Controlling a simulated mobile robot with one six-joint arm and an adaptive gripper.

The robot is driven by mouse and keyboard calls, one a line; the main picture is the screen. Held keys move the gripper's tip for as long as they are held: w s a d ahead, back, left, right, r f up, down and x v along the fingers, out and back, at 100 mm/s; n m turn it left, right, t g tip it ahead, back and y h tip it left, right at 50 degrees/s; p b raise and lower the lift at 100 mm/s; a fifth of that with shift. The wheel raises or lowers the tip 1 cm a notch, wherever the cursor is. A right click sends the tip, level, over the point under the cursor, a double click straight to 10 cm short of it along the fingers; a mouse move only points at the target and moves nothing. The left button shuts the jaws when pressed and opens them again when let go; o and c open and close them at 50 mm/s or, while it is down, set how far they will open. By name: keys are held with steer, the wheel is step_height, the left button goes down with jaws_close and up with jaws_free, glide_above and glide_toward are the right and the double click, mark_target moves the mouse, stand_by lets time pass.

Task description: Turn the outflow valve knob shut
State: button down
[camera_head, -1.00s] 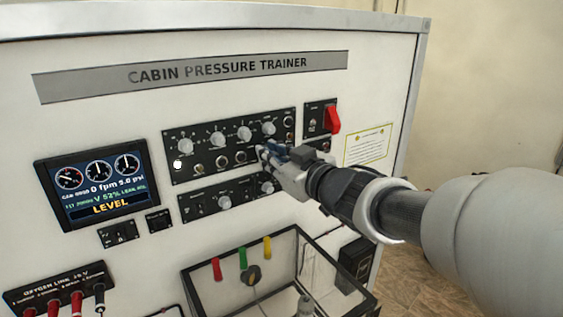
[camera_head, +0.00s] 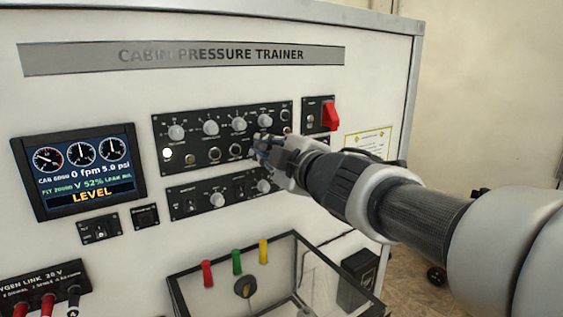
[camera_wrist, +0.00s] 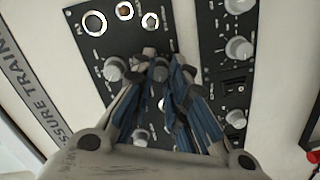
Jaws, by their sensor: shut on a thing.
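My gripper (camera_head: 262,146) is at the lower right of the black upper control panel (camera_head: 174,115), its fingertips against the panel face. In the wrist view the blue-and-grey fingers (camera_wrist: 162,76) are closed together on a small knob, which I take as the outflow valve knob. The fingers hide most of it, and its label and pointer cannot be read. In the head view the knob is hidden behind the gripper. The display (camera_head: 85,172) reads LEVEL, with 0 fpm, 5.0 psi and V 52%.
Several grey knobs (camera_head: 239,124) stand just above the gripper. A lower black panel (camera_head: 185,193) lies below it, and a red switch (camera_head: 330,117) is to the right. A clear-topped box (camera_head: 180,295) with red, green and yellow parts juts out below.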

steer(key=n+b, duration=0.1)
steer(key=n, duration=0.1)
steer(key=n+b, duration=0.2)
steer(key=n+t+b, duration=0.1)
steer(key=n+b, duration=0.1)
steer(key=shift+f, duration=0.3)
steer(key=n+b, duration=0.4)
steer(key=n, duration=0.1)
steer(key=shift+r, duration=0.1)
steer(key=shift+r+n+b, duration=0.1)
steer(key=shift+n+b, duration=0.2)
steer(key=c, duration=1.8)
jaws_free()
steer(key=v, duration=1.2)
steer(key=shift+f, duration=0.2)
